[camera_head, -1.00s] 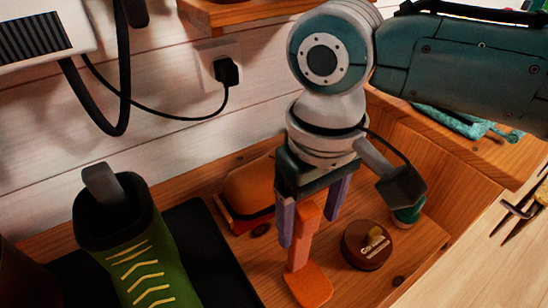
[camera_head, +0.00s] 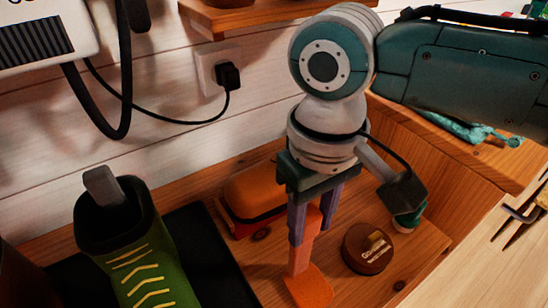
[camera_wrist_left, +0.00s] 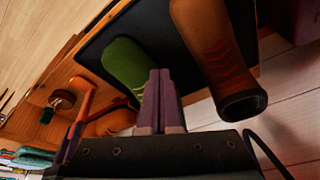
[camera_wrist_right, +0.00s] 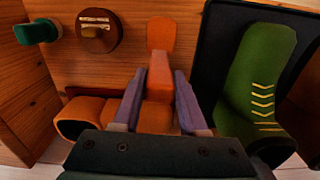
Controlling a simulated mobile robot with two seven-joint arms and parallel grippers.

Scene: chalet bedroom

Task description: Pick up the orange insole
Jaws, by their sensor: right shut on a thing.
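The orange insole (camera_head: 310,286) is a long flat strip with a rounded end, standing tilted in the wooden shelf bay. My right gripper (camera_head: 310,234) is shut on it, with a purple finger on each side. The right wrist view shows the insole (camera_wrist_right: 161,36) running out between the fingers (camera_wrist_right: 158,82); its rounded end is uncovered. From the frames I cannot tell whether that end touches the wood. My left gripper (camera_wrist_left: 160,82) is shut with nothing between its fingers, and it is out of the head view.
A green boot (camera_head: 140,250) stands on a black tray (camera_head: 208,250) left of the insole. An orange rounded object (camera_head: 250,190) lies behind it. A brown round tin (camera_head: 368,248) and a small green-topped item (camera_head: 407,219) are on the right. A brown boot (camera_wrist_left: 215,50) is beside the green one.

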